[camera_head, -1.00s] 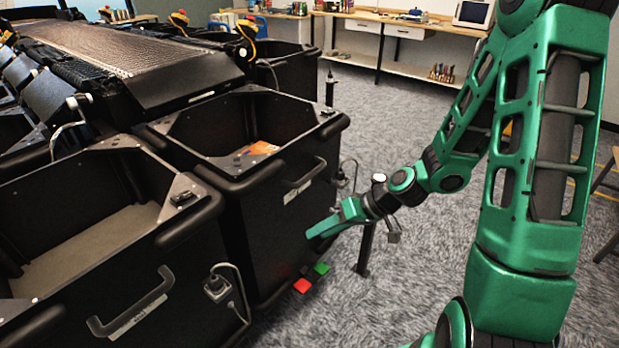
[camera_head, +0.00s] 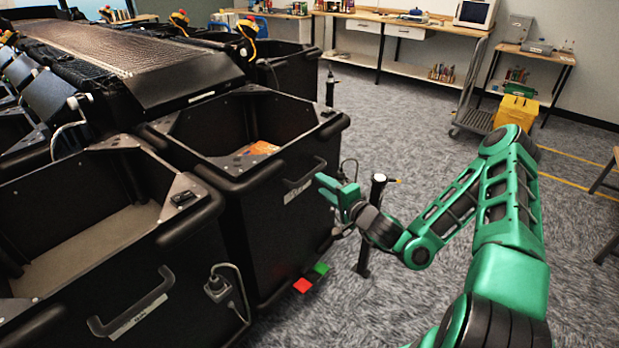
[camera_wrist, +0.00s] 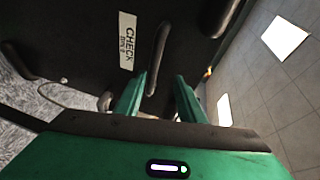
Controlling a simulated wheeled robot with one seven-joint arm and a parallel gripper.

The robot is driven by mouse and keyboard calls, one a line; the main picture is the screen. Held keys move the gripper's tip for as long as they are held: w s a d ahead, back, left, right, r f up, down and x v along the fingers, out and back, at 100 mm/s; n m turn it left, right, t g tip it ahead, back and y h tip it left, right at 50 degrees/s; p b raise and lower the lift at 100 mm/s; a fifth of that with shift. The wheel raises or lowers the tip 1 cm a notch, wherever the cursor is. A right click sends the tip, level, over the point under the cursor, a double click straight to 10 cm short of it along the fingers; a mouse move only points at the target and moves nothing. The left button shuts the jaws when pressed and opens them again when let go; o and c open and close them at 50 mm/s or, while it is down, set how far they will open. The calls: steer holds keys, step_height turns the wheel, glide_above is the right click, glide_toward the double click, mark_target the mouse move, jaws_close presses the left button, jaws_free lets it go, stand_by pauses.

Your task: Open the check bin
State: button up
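The check bin (camera_head: 270,235) is a black open-topped bin in the middle of the head view, with an orange item (camera_head: 258,148) inside. Its front handle (camera_head: 303,176) is a dark bar above a white label (camera_head: 297,192). In the wrist view the label (camera_wrist: 128,42) reads "CHECK", beside the handle (camera_wrist: 159,58). My gripper (camera_head: 335,188) is just in front of the bin's front, to the right of the handle. In the wrist view my gripper (camera_wrist: 159,88) is open, its green fingers apart and the handle lined up with the gap. Contact cannot be told.
Another black bin (camera_head: 150,270) stands at the near left, and one (camera_head: 285,70) stands behind. A dark post (camera_head: 371,225) rises from the carpet close to my gripper. Red (camera_head: 303,285) and green (camera_head: 321,268) pads are low at the bin's corner.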

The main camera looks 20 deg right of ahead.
mark_target(313, 176)
steer(key=shift+m+h, duration=0.4)
steer(key=shift+m, duration=0.1)
steer(key=w, duration=0.1)
steer(key=w+f, duration=0.1)
steer(key=w, duration=0.3)
steer(key=shift+w+f, duration=0.15)
steer(key=shift+f, duration=0.25)
steer(key=shift+x, duration=2.75)
